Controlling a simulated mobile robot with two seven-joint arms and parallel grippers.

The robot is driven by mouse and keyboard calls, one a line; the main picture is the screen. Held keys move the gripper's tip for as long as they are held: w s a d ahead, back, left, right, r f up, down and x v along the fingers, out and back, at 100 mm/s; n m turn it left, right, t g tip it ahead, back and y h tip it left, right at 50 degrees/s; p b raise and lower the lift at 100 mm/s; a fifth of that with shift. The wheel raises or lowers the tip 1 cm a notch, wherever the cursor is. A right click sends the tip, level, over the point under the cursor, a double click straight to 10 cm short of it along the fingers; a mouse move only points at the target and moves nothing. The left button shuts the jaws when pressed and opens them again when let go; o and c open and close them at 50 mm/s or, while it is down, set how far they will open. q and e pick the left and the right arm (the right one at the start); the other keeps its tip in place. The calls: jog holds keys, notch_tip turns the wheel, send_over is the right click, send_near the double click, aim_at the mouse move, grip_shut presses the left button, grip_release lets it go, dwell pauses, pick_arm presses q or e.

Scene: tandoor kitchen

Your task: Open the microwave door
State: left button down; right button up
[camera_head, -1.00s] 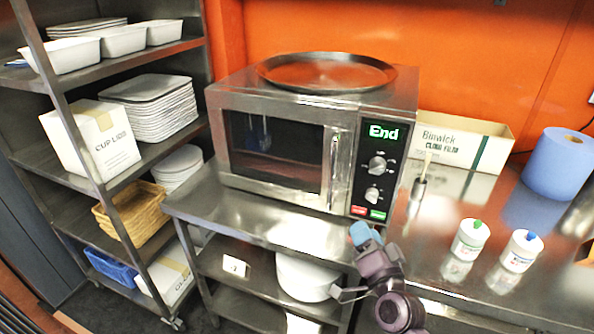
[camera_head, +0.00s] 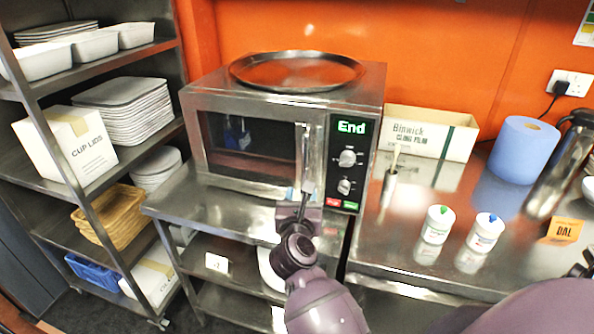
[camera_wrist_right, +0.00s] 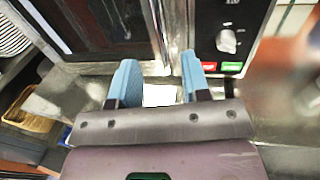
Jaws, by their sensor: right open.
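The steel microwave (camera_head: 285,125) stands on the steel counter with its door (camera_head: 245,145) closed. Its vertical bar handle (camera_head: 307,150) is at the door's right edge, beside the control panel (camera_head: 346,160) reading "End". My right gripper (camera_head: 300,192) is at the lower end of the handle. In the right wrist view, its blue fingers (camera_wrist_right: 158,65) are open, one on each side of the handle's line (camera_wrist_right: 163,25). I cannot tell whether they touch it. The left gripper is not in view.
A Binwick box (camera_head: 428,133), a blue paper roll (camera_head: 522,150) and two white bottles (camera_head: 437,225) stand on the counter to the right. A shelf rack (camera_head: 150,55) with trays is on the left.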

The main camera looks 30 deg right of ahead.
aim_at(305, 172)
jog(key=p+x, duration=0.1)
jog(key=x, duration=0.9)
jog(key=shift+w+d, duration=0.3)
grip_shut()
